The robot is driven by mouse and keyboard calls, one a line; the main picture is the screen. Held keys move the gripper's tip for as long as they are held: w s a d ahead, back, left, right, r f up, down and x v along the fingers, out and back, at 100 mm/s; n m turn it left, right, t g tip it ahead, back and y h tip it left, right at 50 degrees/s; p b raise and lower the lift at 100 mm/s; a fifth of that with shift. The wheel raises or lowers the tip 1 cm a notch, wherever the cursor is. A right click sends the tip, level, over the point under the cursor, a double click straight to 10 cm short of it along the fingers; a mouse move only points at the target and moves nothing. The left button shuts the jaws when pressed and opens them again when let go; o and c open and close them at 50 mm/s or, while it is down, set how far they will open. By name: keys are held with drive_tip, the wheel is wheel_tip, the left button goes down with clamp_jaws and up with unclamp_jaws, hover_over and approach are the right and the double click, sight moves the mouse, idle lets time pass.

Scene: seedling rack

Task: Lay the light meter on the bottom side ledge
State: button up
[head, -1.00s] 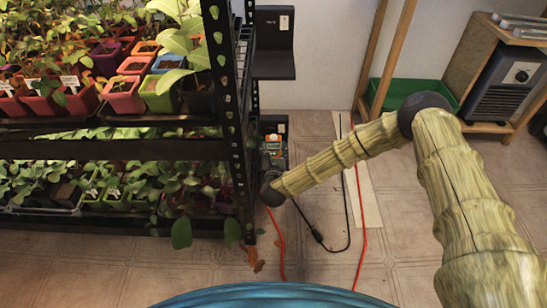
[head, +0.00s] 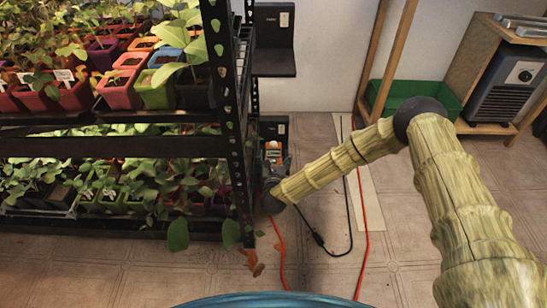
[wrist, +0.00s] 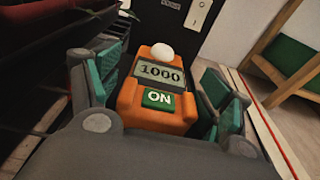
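The light meter (wrist: 160,90) is orange, with a white dome, a display reading 1000 and a green ON label. In the wrist view it lies between the two teal-padded fingers of my gripper (wrist: 165,95), which look spread, with narrow gaps beside it. My gripper (head: 272,172) also shows in the head view, low beside the rack, with the orange meter (head: 272,149) just beyond it. The bottom side ledge's black back plate with a white label (head: 281,129) stands behind the meter. The ledge surface is mostly hidden, so its contact with the meter is unclear.
The black rack post (head: 232,130) stands close to the left of my gripper. The upper side ledge (head: 274,65) overhangs behind. A green tray (head: 415,92) and wooden stand are to the right. Red and black cables lie on the floor.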

drive_tip(key=shift+r, duration=0.25)
drive_tip(key=s+r+p, duration=0.1)
drive_tip(key=s+p, duration=0.4)
drive_tip(key=s, duration=0.7)
drive_tip(key=shift+r+p, duration=0.3)
